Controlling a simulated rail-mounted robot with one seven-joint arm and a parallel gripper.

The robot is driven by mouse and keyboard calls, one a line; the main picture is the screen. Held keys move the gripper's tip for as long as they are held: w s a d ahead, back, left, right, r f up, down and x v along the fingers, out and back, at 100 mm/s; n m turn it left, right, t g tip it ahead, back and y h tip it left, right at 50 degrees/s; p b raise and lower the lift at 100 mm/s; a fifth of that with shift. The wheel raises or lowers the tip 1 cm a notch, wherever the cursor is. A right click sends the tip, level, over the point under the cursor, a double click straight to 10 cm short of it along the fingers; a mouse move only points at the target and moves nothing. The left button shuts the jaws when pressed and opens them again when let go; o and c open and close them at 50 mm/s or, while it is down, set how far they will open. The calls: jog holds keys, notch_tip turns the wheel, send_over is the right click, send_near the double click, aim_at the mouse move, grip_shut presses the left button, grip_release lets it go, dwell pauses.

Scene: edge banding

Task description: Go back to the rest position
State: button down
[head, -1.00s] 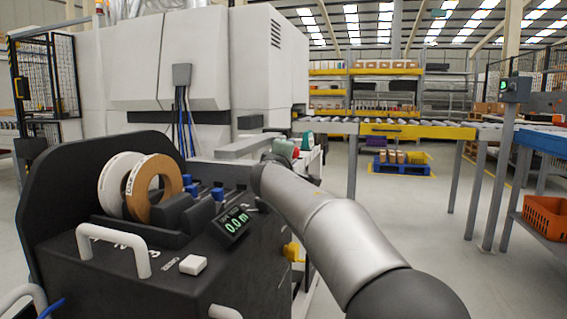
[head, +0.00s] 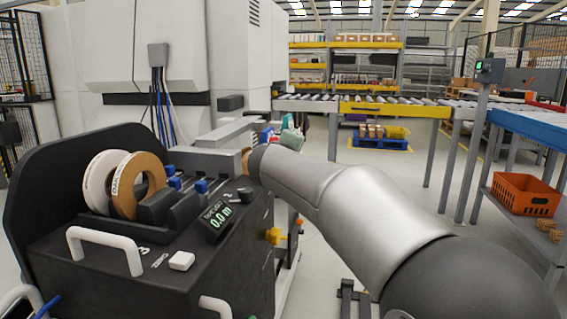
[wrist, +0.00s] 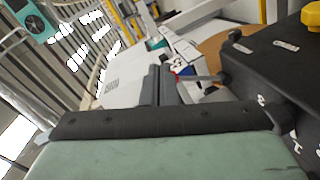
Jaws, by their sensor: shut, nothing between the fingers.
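My arm (head: 345,207) reaches from the lower right of the head view toward the middle, beside the black banding cart. Its far end hides my gripper in that view. In the wrist view my gripper (wrist: 164,86) shows as two dark fingers close together beyond a dark bar and a green body part. They are shut and hold nothing. The black cart (head: 105,265) carries a white roll (head: 97,182) and a brown roll (head: 128,187) upright, and a display (head: 217,215) reading 0.0 m. A dark unit with a yellow knob (wrist: 313,16) is at the right of the wrist view.
A large white machine (head: 110,60) stands behind the cart. A roller conveyor (head: 395,108) crosses the background. An orange crate (head: 525,194) sits on a shelf under the blue-topped table (head: 540,128) at the right. Open floor (head: 390,178) lies between the arm and the conveyor.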

jog(key=s+d+r+m+g+h+p, duration=0.25)
jog(key=s+d+m+g+p, duration=0.2)
jog(key=s+d+p, duration=0.6)
jog(key=s+d+m+g+y+p, duration=0.1)
jog(key=s+g+p, duration=0.4)
jog(key=s+p, duration=0.5)
jog(key=s+d+m+g+y+p, duration=0.2)
jog(key=s+m+g+y+p, duration=0.2)
jog(key=s+p, duration=0.7)
jog(key=s+m+g, duration=0.1)
jog(key=s+m, duration=0.1)
jog(key=s, duration=0.8)
jog(key=shift+s+r+g+y+p, duration=0.25)
jog(key=shift+r+g+y+p, duration=0.05)
jog(key=shift+g+y, duration=0.05)
